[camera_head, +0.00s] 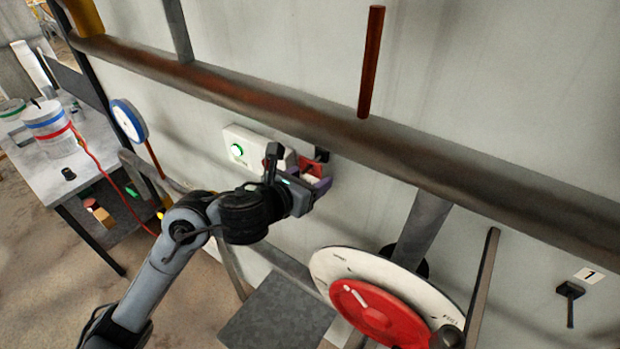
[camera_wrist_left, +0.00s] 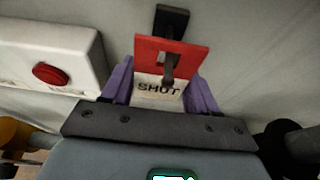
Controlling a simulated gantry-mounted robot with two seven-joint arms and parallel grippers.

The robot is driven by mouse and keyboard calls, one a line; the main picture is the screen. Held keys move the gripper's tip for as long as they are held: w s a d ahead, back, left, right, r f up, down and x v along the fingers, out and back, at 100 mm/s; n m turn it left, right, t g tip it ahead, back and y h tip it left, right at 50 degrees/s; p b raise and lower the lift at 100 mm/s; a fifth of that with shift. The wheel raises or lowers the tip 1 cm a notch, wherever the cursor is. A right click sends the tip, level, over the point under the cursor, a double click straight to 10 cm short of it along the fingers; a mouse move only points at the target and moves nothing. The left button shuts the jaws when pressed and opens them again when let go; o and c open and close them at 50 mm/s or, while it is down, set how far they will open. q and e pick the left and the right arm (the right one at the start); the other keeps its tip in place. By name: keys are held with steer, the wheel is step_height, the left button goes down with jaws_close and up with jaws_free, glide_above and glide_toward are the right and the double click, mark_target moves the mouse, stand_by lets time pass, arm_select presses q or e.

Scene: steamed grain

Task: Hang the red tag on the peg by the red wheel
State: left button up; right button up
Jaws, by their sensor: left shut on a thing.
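The tag (camera_wrist_left: 150,48) has a red upper part and a white lower part reading "SHUT". My left gripper (camera_wrist_left: 160,88) is shut on it, with a purple finger at each side of the white part. A black peg (camera_wrist_left: 172,22) on the wall stands behind the tag; its dark arm shows in front of the red part, seemingly through the tag's hole. In the head view my left gripper (camera_head: 313,180) is at the wall by this peg (camera_head: 321,154). The red wheel (camera_head: 375,315) with its white dial is lower right. My right gripper is not in view.
A white box (camera_head: 250,146) with a green light and a red button (camera_wrist_left: 51,75) is left of the peg. A rusty pipe (camera_head: 300,122) runs just above. Another black peg (camera_head: 570,292), labelled 1, is far right. A table (camera_head: 50,180) stands left.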

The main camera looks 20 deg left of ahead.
arm_select(q)
steer(key=o, duration=1.2)
steer(key=shift+c, duration=0.2)
